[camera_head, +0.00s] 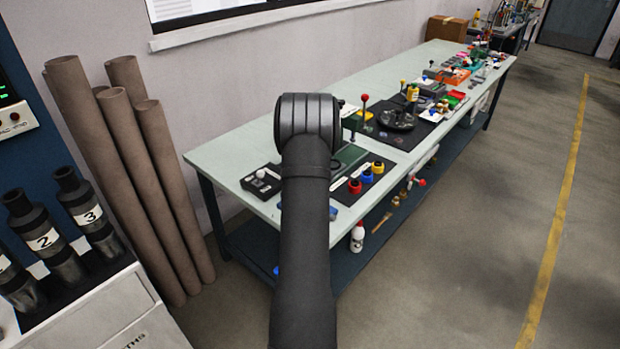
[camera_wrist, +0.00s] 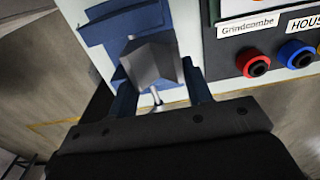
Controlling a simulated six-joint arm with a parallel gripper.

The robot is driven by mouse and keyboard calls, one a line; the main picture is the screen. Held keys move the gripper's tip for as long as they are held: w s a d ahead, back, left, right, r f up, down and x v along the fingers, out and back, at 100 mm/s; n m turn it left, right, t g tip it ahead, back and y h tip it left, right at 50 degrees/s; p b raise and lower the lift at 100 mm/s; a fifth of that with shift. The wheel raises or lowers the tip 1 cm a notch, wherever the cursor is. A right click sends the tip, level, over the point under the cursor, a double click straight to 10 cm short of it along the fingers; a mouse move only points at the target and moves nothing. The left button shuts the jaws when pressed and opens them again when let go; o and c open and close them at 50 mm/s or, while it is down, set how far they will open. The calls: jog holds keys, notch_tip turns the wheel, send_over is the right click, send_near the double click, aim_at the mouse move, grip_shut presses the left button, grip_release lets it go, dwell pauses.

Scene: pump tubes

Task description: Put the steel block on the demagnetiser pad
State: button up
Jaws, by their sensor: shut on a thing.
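A grey steel block (camera_wrist: 150,62) sits between the two fingers of my gripper (camera_wrist: 160,78) in the wrist view, and the fingers are shut on it. It is tilted in the picture, above or on a blue piece (camera_wrist: 98,32) at the table's edge; I cannot tell if they touch. A thin metal rod (camera_wrist: 156,97) shows just below the block. In the head view my arm hides the gripper and block. I cannot clearly identify the demagnetiser pad; a black box with a pale knob (camera_head: 262,180) lies on the table left of my arm.
The long pale table (camera_head: 235,150) carries red (camera_head: 355,186), blue (camera_head: 367,176) and yellow (camera_head: 378,167) ring-shaped parts right of my arm. A label reading "Grindcombe" (camera_wrist: 247,25) is near the block. Brown tubes (camera_head: 125,150) stand at the left.

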jog(key=w+r, duration=0.5)
send_near(267, 180)
jog(key=d, duration=0.1)
jog(key=d+f, duration=0.1)
jog(key=d, duration=0.1)
jog(key=d+f, duration=0.1)
jog(key=d, duration=0.1)
jog(key=shift+d, duration=0.25)
jog(key=shift+f, duration=2)
jog(key=shift+f, duration=0.15)
jog(key=o, duration=0.7)
jog(key=shift+f, duration=0.15)
jog(key=o, duration=0.4)
